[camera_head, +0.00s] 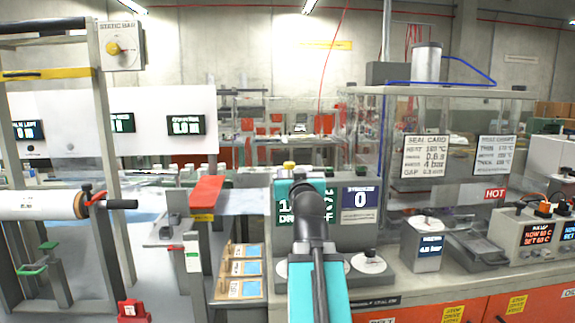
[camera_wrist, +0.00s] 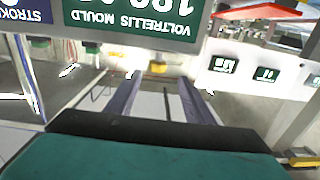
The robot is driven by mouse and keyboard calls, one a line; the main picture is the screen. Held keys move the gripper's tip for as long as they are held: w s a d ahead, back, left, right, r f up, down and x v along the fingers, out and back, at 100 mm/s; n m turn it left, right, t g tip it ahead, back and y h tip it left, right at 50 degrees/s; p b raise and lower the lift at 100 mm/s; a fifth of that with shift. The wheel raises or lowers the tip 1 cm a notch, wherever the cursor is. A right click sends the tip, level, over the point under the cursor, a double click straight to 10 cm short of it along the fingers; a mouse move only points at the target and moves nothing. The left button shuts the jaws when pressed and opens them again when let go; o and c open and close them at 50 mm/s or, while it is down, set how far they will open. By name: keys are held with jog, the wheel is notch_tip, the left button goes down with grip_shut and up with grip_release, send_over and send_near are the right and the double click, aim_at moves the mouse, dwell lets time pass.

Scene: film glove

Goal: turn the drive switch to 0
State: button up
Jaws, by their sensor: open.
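I cannot pick out the drive switch for certain. In the head view a console (camera_head: 350,238) stands behind my arm, with a dark green display (camera_head: 284,207) that my arm partly covers. A similar dial (camera_head: 281,268) to the left is partly hidden by my arm. My gripper is hidden behind my arm there. In the wrist view my gripper (camera_wrist: 160,82) is open, with nothing clearly held between its fingers. A small yellow part (camera_wrist: 147,82) shows near the fingertips, its distance unclear.
A blue display reading 0 (camera_head: 360,199) stands right of my arm. A green sign (camera_wrist: 135,22) shows upside down in the wrist view. A yellow static bar knob (camera_head: 114,48) is upper left. A red-topped stand (camera_head: 207,192) and a metal canister (camera_head: 427,243) flank the console.

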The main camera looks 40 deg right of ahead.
aim_at(290, 167)
jog(key=shift+d, duration=0.25)
jog(key=p+x, duration=0.2)
jog(key=p, duration=0.1)
jog(key=shift+w+d+r+p, duration=0.1)
jog(key=shift+w+d+p, duration=0.05)
jog(key=shift+p, duration=0.15)
jog(key=shift+w+d+p, duration=0.15)
jog(key=shift+w+p, duration=0.1)
jog(key=shift+p, duration=0.55)
jog(key=w+p, duration=0.1)
jog(key=p, duration=0.2)
jog(key=shift+d, duration=0.3)
jog(key=p, duration=0.5)
jog(key=shift+w+d+p, duration=0.35)
jog(key=shift+d, duration=0.05)
jog(key=w+p, duration=0.1)
jog(key=p, duration=0.1)
jog(key=shift+w+d+p, duration=0.1)
jog(key=shift+d+p, duration=0.2)
jog(key=shift+d, duration=0.1)
jog(key=w+d+p, duration=0.1)
jog(key=p, duration=0.2)
jog(key=shift+p+x, duration=0.45)
jog(key=shift+x, duration=2.35)
